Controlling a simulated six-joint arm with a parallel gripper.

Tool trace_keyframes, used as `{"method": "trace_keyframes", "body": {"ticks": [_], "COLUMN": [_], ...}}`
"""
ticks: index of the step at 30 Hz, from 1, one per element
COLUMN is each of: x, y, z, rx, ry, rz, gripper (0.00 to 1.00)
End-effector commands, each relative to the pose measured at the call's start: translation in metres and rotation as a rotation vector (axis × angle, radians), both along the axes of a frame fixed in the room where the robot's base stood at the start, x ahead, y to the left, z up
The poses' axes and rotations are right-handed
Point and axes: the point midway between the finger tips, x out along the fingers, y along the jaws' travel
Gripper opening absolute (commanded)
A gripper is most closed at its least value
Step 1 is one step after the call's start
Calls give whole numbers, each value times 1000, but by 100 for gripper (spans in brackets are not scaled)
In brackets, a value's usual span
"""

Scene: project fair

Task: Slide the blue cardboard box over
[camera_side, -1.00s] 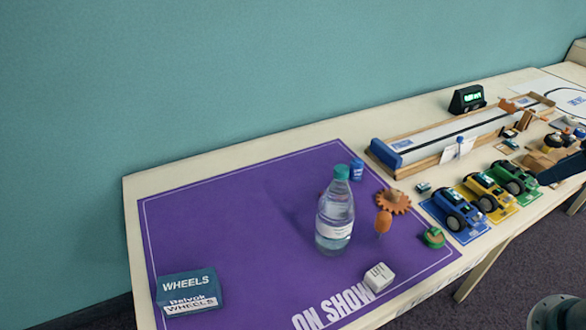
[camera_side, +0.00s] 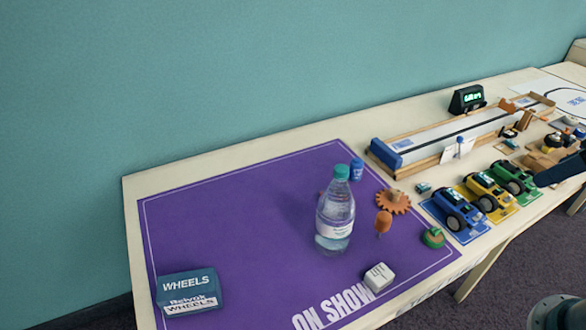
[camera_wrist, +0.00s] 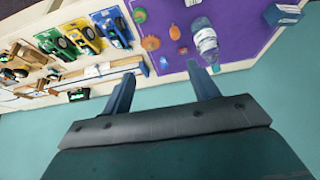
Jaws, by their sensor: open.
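The blue cardboard box (camera_side: 188,283), marked WHEELS with a white label on its front, sits at the near left corner of the purple mat (camera_side: 250,230). It also shows in the wrist view (camera_wrist: 282,13) at the top right. My gripper (camera_wrist: 160,69) is open and empty in the wrist view, its two fingers spread above the table's back edge, well apart from the box.
A water bottle (camera_side: 335,218) stands upright mid-right on the mat, near an orange gear (camera_side: 393,201), a blue can (camera_side: 357,170) and a white block (camera_side: 379,277). Toy cars (camera_side: 457,214) and a wooden track (camera_side: 440,145) lie further right. The mat between box and bottle is clear.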

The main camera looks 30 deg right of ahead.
Motion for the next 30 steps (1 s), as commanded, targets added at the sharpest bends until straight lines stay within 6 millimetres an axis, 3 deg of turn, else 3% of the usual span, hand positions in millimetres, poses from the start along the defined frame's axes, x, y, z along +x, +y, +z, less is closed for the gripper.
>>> {"method": "trace_keyframes", "body": {"ticks": [3, 11, 30], "x": [2, 20, 122], "y": [1, 9, 71], "z": [1, 10, 33], "rx": [0, -6, -34], "ry": [1, 9, 36], "rz": [7, 60, 355], "gripper": [78, 78, 78]}}
